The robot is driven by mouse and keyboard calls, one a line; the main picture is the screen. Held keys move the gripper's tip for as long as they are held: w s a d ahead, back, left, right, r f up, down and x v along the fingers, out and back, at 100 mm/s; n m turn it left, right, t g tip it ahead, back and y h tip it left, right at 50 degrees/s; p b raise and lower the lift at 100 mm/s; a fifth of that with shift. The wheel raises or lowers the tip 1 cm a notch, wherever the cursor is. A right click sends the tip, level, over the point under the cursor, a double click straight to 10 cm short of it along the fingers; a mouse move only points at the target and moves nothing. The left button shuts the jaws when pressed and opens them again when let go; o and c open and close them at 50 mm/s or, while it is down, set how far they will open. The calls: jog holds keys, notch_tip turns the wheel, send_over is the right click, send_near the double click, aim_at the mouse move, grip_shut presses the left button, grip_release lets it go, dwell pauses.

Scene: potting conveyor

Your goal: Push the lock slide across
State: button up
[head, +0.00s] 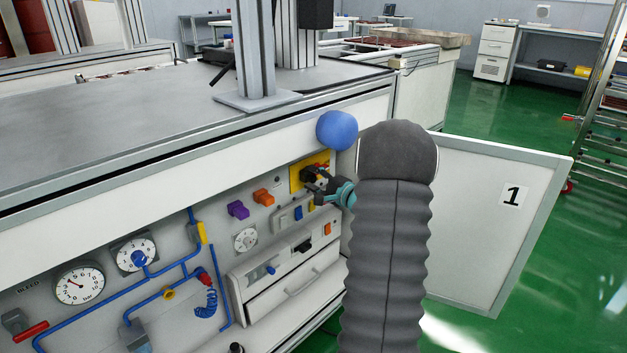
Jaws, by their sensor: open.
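A yellow plate (296,174) is on the right part of the white machine panel, with small red and dark parts on it. The lock slide may be among these parts, but they are too small and too covered for me to tell. Whether the fingers touch anything there cannot be told. My grey sleeved arm stands in front, to the right of the plate.
Purple (238,210) and orange (263,197) knobs sit left of the plate. A switch box (291,216) and a drawer (297,289) are below. An open door (470,205) marked 1 stands right. Gauges (80,284) and blue pipes fill the lower left.

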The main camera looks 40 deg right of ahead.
jog(key=s+d, duration=0.2)
jog(key=s, duration=1)
jog(key=shift+r, duration=0.2)
jog(key=shift+w, duration=0.1)
